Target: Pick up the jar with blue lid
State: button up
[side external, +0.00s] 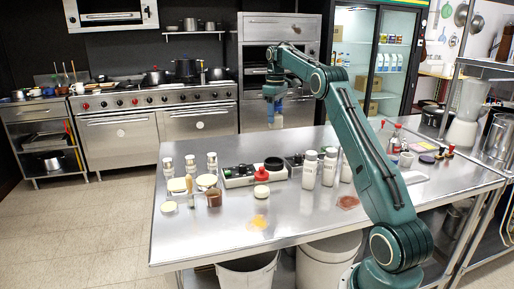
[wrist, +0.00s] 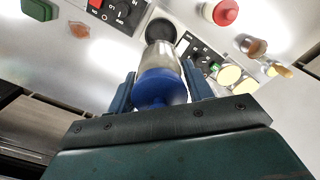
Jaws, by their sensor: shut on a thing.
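The jar with blue lid (side external: 276,119) hangs in my gripper (side external: 273,93), above the far edge of the steel table. In the wrist view the jar's blue lid (wrist: 160,86) faces the camera, and its clear or silvery body extends away beyond it. The two blue fingers of my gripper (wrist: 160,76) are shut on the jar from either side. In the side view the jar looks about upright and clear of the tabletop. The fingers and small size hide part of the lid there.
The steel table (side external: 200,228) holds a control panel with a black bowl (side external: 273,163), a red-topped item (side external: 262,175), white-lidded shakers (side external: 310,169) and several glass shakers (side external: 168,166). A yellow spill (side external: 258,222) lies near the front. The front left tabletop is mostly free.

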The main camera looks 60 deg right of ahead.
jog(key=shift+w+r, duration=0.15)
jog(key=shift+r, duration=1.65)
jog(key=shift+a+r, duration=0.1)
jog(key=shift+r, duration=0.4)
jog(key=shift+s+a, duration=0.1)
jog(key=shift+s, duration=0.1)
jog(key=s+a+f, duration=0.4)
jog(key=s+a, duration=0.3)
jog(key=s, duration=0.1)
jog(key=shift+s+a, duration=0.15)
jog(key=shift+a, duration=0.15)
jog(key=shift+f, duration=0.15)
notch_tip(320, 180, down, 16)
jog(key=shift+r, duration=0.2)
jog(key=shift+f, duration=0.1)
